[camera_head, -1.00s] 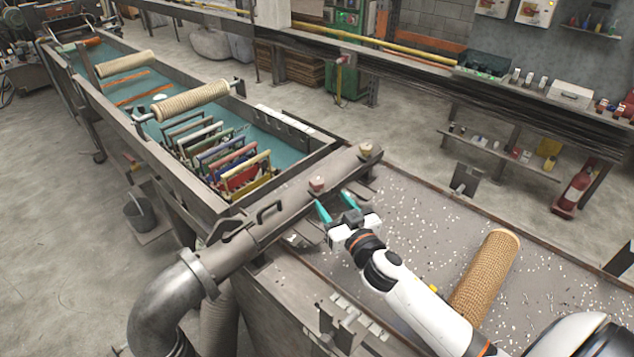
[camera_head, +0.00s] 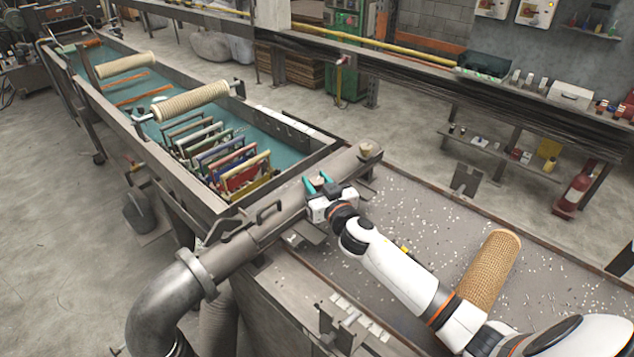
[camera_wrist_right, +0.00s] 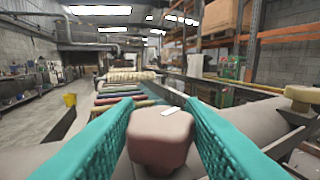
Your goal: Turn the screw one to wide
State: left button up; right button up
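A metal pipe (camera_head: 285,215) runs across the end of the trough with two screw knobs on it. The reddish knob (camera_wrist_right: 160,138) sits between the teal fingers of my right gripper (camera_head: 318,183). In the wrist view the fingers are spread on both sides of it, close to its sides; I cannot tell whether they touch. In the head view the fingers partly hide this knob. The other, yellowish knob (camera_head: 367,150) stands farther along the pipe, clear of the gripper; it also shows in the wrist view (camera_wrist_right: 302,97). My left gripper is not in view.
A trough (camera_head: 300,165) with teal liquid, coloured frames and rollers lies beyond the pipe. A mesh tube (camera_head: 488,272) lies on the speckled table (camera_head: 415,215) beside my right arm. A handle (camera_head: 268,212) sticks up from the pipe to the left.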

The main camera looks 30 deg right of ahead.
jog(key=c, duration=0.5)
jog(key=n+y+p, duration=0.1)
jog(key=n+y, duration=0.1)
jog(key=y, duration=0.2)
jog(key=shift+d+r+n, duration=0.1)
jog(key=shift+n, duration=0.3)
jog(key=shift+n+g+y, duration=0.5)
jog(key=shift+n+y, duration=0.2)
jog(key=shift+y, duration=0.5)
jog(key=shift+n+g+y, duration=0.4)
jog(key=shift+n+y, duration=0.3)
jog(key=shift+y, duration=0.3)
jog(key=shift+n+g+y, duration=0.7)
jog(key=shift+n+y, duration=0.2)
jog(key=shift+y, duration=0.4)
